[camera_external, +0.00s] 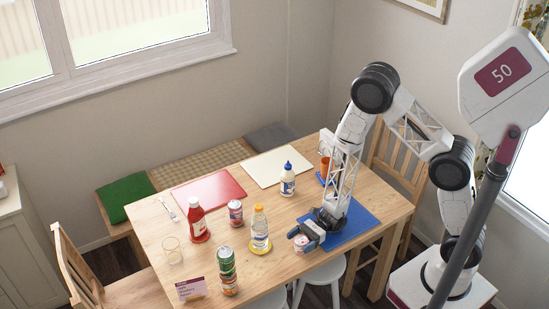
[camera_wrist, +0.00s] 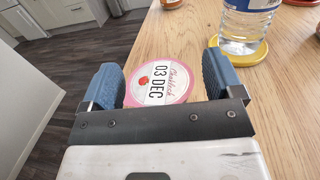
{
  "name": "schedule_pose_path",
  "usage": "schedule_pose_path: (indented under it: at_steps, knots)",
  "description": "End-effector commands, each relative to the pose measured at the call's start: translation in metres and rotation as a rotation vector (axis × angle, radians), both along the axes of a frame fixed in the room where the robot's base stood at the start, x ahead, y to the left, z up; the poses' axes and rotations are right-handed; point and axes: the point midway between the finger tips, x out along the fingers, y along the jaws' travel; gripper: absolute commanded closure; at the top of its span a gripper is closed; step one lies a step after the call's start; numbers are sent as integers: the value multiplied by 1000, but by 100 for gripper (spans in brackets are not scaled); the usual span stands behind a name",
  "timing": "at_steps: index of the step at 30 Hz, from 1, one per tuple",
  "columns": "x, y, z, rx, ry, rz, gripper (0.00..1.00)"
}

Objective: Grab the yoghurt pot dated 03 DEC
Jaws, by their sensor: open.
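The yoghurt pot (camera_wrist: 158,83) shows in the wrist view as a round lid with a pink rim, a small red fruit picture and the print "03 DEC". It lies between the two blue fingertips of my gripper (camera_wrist: 160,80). I cannot tell whether either finger touches the pot.
A water bottle (camera_external: 260,228) on a yellow coaster (camera_wrist: 245,56) stands just left of my gripper in the external view. Stacked cans (camera_external: 227,270) and a ketchup bottle (camera_external: 197,220) stand further left. A blue mat (camera_external: 350,225) lies right. The table's edge is close by.

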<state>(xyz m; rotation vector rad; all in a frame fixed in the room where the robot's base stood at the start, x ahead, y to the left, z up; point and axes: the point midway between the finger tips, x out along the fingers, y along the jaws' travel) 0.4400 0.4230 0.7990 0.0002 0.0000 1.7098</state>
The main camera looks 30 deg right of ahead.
Motion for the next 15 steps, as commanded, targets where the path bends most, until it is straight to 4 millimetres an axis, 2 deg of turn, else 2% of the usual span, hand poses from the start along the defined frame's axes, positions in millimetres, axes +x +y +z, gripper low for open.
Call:
schedule_pose_path:
  at_steps: [3,13,15]
  knots:
    - [0,0,0,0,0,0,14]
    - [0,0,0,0,0,0,64]
    - [0,0,0,0,0,0,67]
